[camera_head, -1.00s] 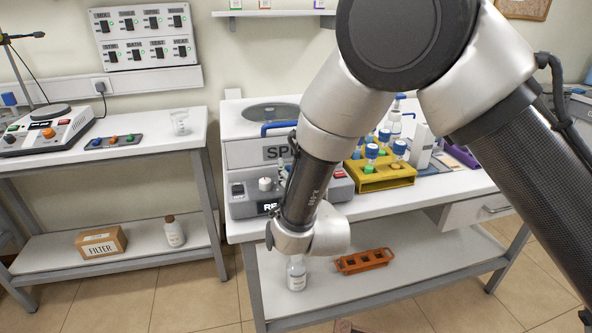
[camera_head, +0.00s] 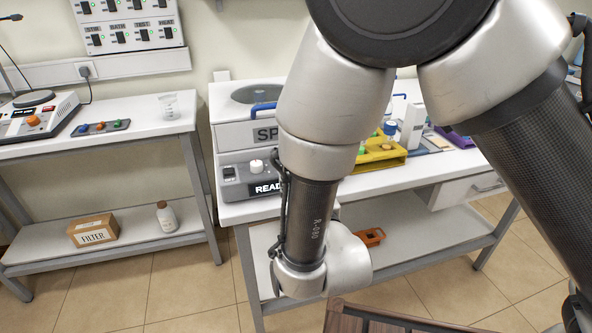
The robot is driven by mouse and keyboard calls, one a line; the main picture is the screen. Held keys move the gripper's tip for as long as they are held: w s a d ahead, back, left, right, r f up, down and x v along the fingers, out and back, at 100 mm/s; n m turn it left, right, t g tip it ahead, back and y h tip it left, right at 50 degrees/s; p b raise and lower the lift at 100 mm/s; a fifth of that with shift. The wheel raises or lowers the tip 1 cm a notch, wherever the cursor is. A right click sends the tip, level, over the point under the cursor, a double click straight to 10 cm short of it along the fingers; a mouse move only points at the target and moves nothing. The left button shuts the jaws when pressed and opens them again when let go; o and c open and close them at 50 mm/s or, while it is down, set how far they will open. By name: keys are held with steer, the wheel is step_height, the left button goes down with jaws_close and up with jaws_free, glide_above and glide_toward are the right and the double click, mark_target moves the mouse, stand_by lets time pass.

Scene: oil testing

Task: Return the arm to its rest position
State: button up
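My arm fills the centre and right of the head camera view. The arm hides part of the bench top and of the yellow rack (camera_head: 378,160).
A grey spinning machine with a READY display (camera_head: 248,180) stands on the right bench, close behind my forearm. An orange rack (camera_head: 371,237) is on its lower shelf. The left bench (camera_head: 150,132) holds a hotplate (camera_head: 38,116) and a beaker (camera_head: 168,104). Tiled floor lies between.

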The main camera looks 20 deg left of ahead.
steer(key=s+d+f+n+g+h, duration=0.1)
steer(key=s+f+g+h, duration=0.1)
steer(key=s+f+g, duration=0.35)
steer(key=s+d+f+n+g+h, duration=0.25)
steer(key=f+g, duration=0.35)
steer(key=f, duration=0.3)
steer(key=s+d+r+m+h, duration=0.1)
steer(key=d+r+m, duration=0.2)
steer(key=d+r, duration=0.7)
steer(key=s+d+r+m+h, duration=0.1)
steer(key=d+r, duration=0.9)
steer(key=d, duration=1.1)
steer(key=s+d+r+m+h, duration=0.1)
steer(key=d+r+m, duration=0.4)
steer(key=d+r, duration=0.5)
steer(key=d+h, duration=0.1)
steer(key=d, duration=0.5)
steer(key=shift+s+m+h, duration=0.35)
